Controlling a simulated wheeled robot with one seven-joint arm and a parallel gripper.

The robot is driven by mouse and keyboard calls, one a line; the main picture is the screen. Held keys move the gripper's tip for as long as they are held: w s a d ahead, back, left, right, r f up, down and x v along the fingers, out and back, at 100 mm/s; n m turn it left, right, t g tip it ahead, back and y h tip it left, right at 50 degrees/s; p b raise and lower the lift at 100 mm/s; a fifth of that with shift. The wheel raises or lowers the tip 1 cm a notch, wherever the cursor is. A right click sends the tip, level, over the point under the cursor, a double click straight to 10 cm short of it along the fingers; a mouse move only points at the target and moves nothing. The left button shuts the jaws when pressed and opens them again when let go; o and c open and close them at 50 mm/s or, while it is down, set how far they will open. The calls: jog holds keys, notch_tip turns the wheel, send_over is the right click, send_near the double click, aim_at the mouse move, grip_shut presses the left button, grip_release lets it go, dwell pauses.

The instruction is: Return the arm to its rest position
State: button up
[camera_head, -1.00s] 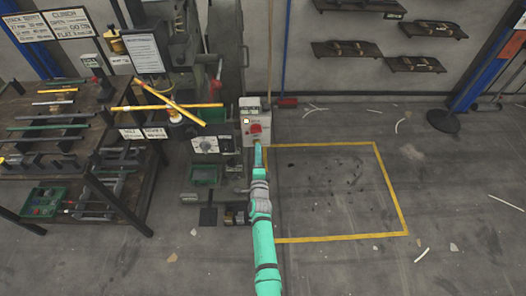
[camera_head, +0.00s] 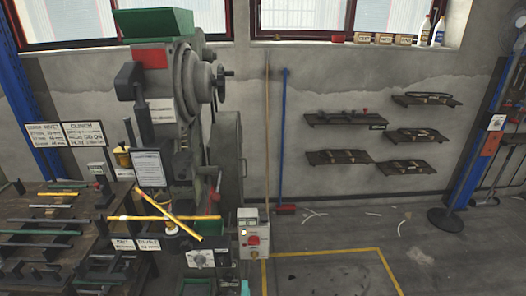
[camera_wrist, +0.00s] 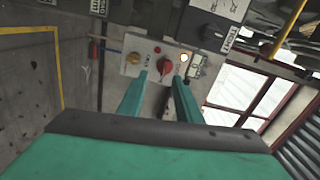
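In the wrist view my gripper (camera_wrist: 160,78) has two teal fingers that stand apart with a gap between them, and I see nothing held. Beyond the fingertips is a control box (camera_wrist: 150,50) with a red knob (camera_wrist: 166,66) and a lit lamp. In the head view the same box (camera_head: 252,222) stands beside the rivet press (camera_head: 185,95). Only a small teal tip of my arm (camera_head: 245,288) shows at the bottom edge, below the box. The rest of the arm is out of the head view.
A rack table (camera_head: 40,228) with rods stands at the left, and yellow bars (camera_head: 168,214) stick out near the press. A yellow floor outline (camera_head: 330,252) marks clear floor to the right. Wall shelves (camera_head: 345,119) and a blue post (camera_head: 480,130) stand farther back.

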jog(key=s+r+n+g+h, duration=0.15)
jog(key=s+n, duration=0.55)
jog(key=s, duration=2.3)
jog(key=s+d+r+n, duration=0.3)
jog(key=s+r+n, duration=0.1)
jog(key=s+r, duration=0.3)
jog(key=s+d+r+n, duration=0.3)
jog(key=s+r+n, duration=0.2)
jog(key=s+r, duration=0.3)
jog(key=shift+s+d+g, duration=0.2)
jog(key=shift+s+g, duration=0.25)
jog(key=shift+s, duration=0.7)
